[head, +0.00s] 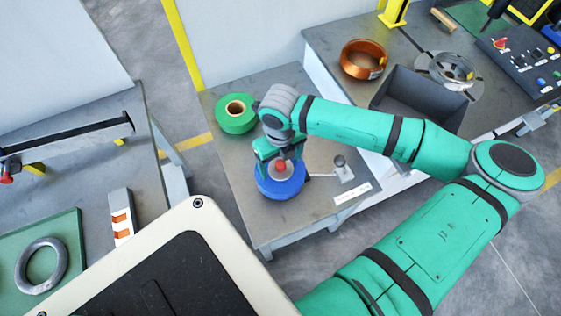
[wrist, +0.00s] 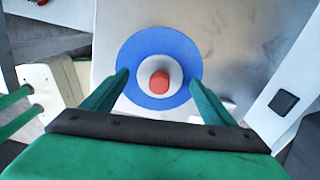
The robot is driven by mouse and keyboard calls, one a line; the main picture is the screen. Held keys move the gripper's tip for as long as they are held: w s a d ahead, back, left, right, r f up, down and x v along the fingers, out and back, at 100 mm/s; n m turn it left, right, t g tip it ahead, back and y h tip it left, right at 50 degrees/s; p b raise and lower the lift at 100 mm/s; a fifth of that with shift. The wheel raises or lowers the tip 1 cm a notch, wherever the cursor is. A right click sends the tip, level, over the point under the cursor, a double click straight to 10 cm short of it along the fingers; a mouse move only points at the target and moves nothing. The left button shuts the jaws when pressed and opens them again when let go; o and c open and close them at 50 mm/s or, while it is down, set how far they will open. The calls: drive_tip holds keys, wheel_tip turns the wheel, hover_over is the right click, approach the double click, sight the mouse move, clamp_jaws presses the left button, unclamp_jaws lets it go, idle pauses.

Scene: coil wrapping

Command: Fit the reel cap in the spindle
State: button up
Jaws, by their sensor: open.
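The reel cap (head: 281,167), a pale disc with a red knob, shows at the centre of the blue reel (head: 279,188) on the middle table. In the wrist view the cap's red knob (wrist: 160,82) stands over the middle of the blue reel (wrist: 160,46). My gripper (head: 275,158) is above it, pointing down. In the wrist view my gripper (wrist: 159,78) is open, one finger each side of the cap, with gaps to the knob. The spindle is hidden under the cap and reel, so I cannot tell how deep the cap sits.
A green roll (head: 237,113) stands behind my gripper. A small post with a rod (head: 342,167) stands right of the blue reel. A copper coil (head: 362,59) and a dark bin (head: 412,100) are on the right bench. The table's front is clear.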

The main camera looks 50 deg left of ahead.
sight(280, 163)
wheel_tip(280, 163, up, 10)
drive_tip(key=shift+r, duration=0.2)
drive_tip(key=shift+s, duration=0.1)
idle(0.7)
